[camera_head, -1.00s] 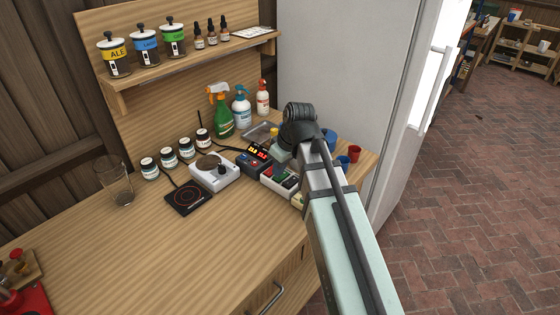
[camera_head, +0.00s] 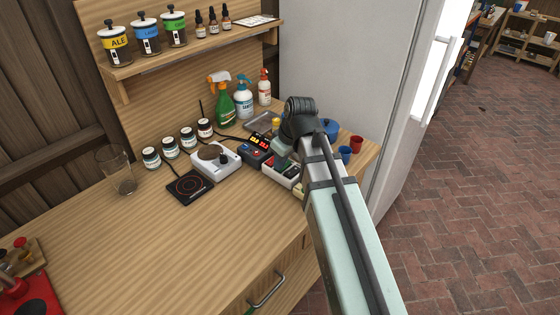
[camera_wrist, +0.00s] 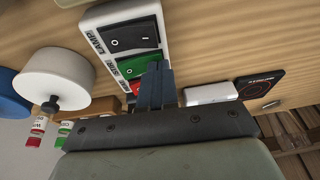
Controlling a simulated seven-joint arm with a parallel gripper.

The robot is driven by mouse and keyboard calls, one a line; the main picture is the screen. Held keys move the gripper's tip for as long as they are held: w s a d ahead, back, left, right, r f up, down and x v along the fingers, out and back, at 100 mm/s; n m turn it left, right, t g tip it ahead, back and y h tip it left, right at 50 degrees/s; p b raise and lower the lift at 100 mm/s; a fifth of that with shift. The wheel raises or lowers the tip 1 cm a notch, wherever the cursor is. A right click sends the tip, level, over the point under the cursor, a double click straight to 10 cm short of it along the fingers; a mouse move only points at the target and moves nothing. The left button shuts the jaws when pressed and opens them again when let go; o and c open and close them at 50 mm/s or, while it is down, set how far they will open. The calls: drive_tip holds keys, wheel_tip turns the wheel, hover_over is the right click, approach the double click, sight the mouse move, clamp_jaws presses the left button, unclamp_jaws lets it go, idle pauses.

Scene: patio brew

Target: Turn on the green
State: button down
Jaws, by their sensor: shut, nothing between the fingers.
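A white switch box (camera_head: 269,174) stands near the right end of the wooden counter, partly covered by my arm. In the wrist view its casing (camera_wrist: 153,9) holds a black rocker switch (camera_wrist: 130,38), a green rocker switch (camera_wrist: 136,66) and a red rocker (camera_wrist: 110,88). A label beside the black one reads LAMP. My gripper (camera_wrist: 156,68) is shut and empty, its fingertips over the edge of the green switch; I cannot tell whether they touch it. The fingers hide part of the green switch and most of the red one. In the head view my gripper (camera_head: 284,157) is over the box.
A display unit (camera_head: 256,149), a white stirrer-like device (camera_head: 214,163) and a black hot plate (camera_head: 189,187) stand left of the box. Spray bottles (camera_head: 225,106) stand behind, blue and red cups (camera_head: 356,145) to the right. The front counter (camera_head: 170,250) is clear.

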drive_tip(key=shift+w+d+r, duration=0.1)
drive_tip(key=shift+w+d+r, duration=0.2)
drive_tip(key=shift+w+d, duration=0.2)
drive_tip(key=shift+r, duration=0.4)
drive_tip(key=s+r, duration=0.3)
drive_tip(key=r, duration=0.9)
drive_tip(key=shift+s+d+r, duration=0.2)
drive_tip(key=shift+s+r, duration=0.1)
drive_tip(key=shift+s, duration=0.05)
